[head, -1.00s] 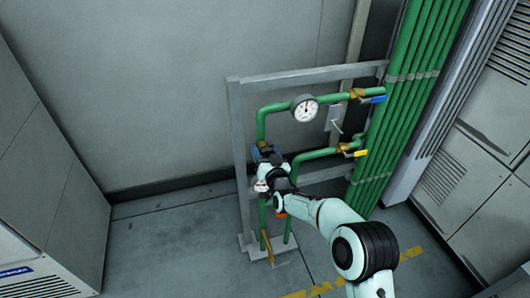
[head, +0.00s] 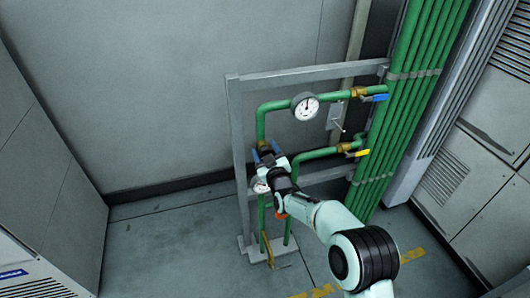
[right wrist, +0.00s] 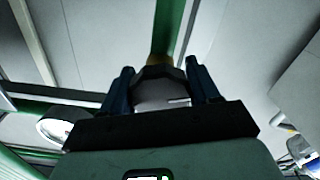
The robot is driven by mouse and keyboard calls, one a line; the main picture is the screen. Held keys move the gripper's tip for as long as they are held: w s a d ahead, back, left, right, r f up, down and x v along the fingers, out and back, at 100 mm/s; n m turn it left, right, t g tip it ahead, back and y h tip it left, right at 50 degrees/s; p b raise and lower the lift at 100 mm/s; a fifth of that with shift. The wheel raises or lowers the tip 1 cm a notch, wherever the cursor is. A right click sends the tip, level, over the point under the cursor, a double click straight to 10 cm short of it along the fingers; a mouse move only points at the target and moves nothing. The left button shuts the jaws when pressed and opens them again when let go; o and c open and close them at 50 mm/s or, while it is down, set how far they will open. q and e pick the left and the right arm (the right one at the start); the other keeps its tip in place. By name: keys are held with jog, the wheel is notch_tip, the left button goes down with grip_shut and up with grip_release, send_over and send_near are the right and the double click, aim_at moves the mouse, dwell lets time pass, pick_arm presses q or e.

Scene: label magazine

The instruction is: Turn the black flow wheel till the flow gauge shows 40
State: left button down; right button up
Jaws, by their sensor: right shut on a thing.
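My right gripper (head: 267,153) is at the left upright pipe, its two blue fingers either side of the wheel. In the right wrist view, the right gripper (right wrist: 163,90) is shut on the black flow wheel (right wrist: 160,74), whose dark rim and grey face show between the fingers. In the head view the wheel is mostly hidden by the gripper. A round white gauge (head: 305,106) sits on the upper green pipe, its needle pointing roughly up. A second white dial (head: 260,185) shows below the gripper, partly covered. I cannot read their numbers or tell which is the flow gauge. My left gripper is out of view.
A grey frame (head: 240,150) carries the green pipes. A blue-handled valve (head: 375,98) and a yellow-handled valve (head: 355,153) sit to the right. Thick green pipes (head: 405,110) rise beyond them. Grey cabinets flank both sides; the floor at left is clear.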

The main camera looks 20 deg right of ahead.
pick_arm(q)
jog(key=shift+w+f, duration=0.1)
pick_arm(e)
jog(key=shift+f+n, duration=0.1)
jog(key=shift+n, duration=0.7)
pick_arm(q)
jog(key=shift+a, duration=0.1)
pick_arm(e)
jog(key=o, duration=1)
jog(key=shift+s, duration=0.15)
jog(key=shift+s, duration=0.3)
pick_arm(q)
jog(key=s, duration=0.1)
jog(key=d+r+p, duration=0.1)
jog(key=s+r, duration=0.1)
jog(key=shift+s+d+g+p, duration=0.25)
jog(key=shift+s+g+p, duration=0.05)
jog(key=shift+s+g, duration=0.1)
pick_arm(e)
jog(key=s, duration=1.2)
jog(key=shift+s+d, duration=0.25)
jog(key=shift+s, duration=0.05)
